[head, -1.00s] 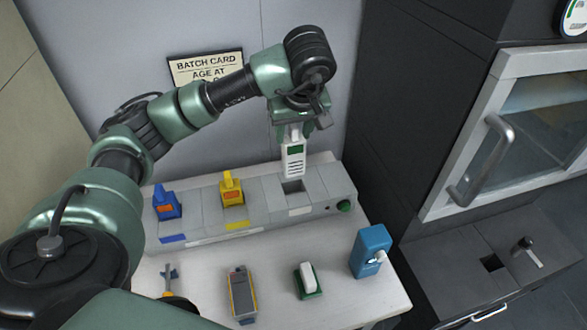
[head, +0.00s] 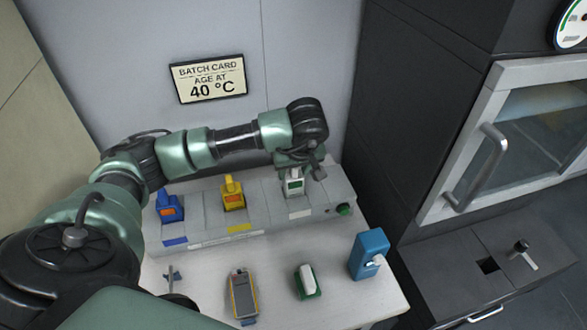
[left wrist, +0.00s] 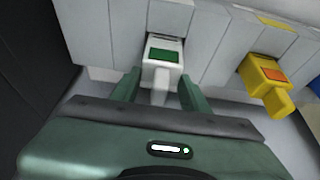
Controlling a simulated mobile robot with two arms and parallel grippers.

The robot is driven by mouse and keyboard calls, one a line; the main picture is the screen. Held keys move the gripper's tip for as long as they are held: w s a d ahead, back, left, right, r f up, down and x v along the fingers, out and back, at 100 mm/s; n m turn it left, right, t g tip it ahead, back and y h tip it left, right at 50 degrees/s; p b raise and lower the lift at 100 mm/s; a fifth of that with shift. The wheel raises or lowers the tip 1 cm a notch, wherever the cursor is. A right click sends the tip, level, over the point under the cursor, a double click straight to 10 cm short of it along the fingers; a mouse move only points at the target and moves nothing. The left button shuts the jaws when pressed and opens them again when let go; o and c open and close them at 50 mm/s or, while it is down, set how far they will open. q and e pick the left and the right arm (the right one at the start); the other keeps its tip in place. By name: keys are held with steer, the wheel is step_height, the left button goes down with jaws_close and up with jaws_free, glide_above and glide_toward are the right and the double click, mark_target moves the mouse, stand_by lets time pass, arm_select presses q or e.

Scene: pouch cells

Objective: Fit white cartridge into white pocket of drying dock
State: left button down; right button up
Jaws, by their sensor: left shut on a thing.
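The white cartridge (head: 294,184), with a green panel on its face, stands in the right-hand pocket of the grey drying dock (head: 266,222), above the white label (head: 300,213). Its lower part is hidden inside the pocket, and only the upper part shows. My left gripper (head: 294,171) is above it and shut on its top. In the left wrist view the cartridge (left wrist: 162,60) is between the two green fingers (left wrist: 159,90), and its body goes down into the dock (left wrist: 108,40). My right gripper is in neither view.
A yellow cartridge (head: 233,193) and a blue cartridge (head: 168,207) stand in the dock to the left. A green knob (head: 343,209) is at its right end. In front stand a grey-yellow device (head: 242,295), a white block on a green base (head: 306,281) and a blue dispenser (head: 369,254).

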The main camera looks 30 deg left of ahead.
arm_select(q)
steer(key=shift+f, duration=0.15)
steer(key=c, duration=0.7)
jaws_free()
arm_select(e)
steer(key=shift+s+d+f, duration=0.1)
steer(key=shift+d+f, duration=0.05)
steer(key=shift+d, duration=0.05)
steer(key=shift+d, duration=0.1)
arm_select(q)
steer(key=shift+r, duration=0.35)
steer(key=v, duration=1.1)
steer(key=shift+s+d+r+b, duration=0.15)
steer(key=shift+s+r+b, duration=0.1)
steer(key=shift+r+b, duration=0.1)
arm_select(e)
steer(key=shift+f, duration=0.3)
